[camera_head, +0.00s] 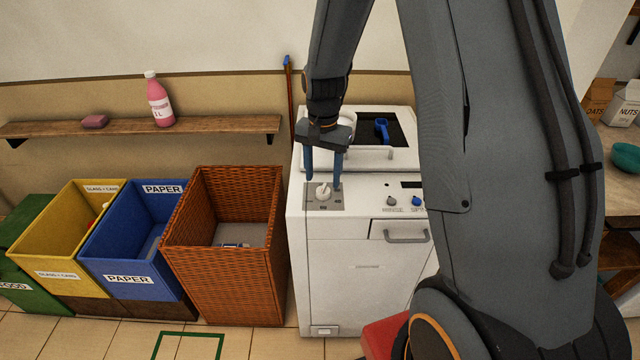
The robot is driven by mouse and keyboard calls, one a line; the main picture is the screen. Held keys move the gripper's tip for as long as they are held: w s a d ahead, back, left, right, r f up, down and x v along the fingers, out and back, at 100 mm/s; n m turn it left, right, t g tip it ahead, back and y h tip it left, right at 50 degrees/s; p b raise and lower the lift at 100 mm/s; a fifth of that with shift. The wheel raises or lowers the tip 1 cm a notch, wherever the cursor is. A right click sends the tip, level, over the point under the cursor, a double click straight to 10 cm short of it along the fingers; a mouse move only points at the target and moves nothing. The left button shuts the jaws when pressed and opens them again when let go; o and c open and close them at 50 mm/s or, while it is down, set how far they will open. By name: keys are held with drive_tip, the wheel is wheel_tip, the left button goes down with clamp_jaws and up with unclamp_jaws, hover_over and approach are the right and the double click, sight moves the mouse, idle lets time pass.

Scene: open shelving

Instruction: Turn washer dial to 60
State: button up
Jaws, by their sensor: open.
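The washer (360,268) is a white machine in the middle of the head view. Its white dial (323,191) sits on a grey panel (311,203) at the left of the sloped control face. The marks around the dial are too small to read, so I cannot tell its setting. My gripper (324,180) points down over the panel, its two blue fingers open, one on each side of the dial. I cannot tell whether either finger touches it. My arm hides the washer's right side.
A grey knob (391,200) and a blue knob (416,200) sit right of the dial, above a drawer handle (405,236). A wicker basket (270,270) stands close at the washer's left, beside blue (110,281) and yellow (60,276) bins. A shelf (215,125) runs along the wall.

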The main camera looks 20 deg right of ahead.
drive_tip(key=shift+r+b, duration=0.45)
drive_tip(key=shift+r, duration=1.65)
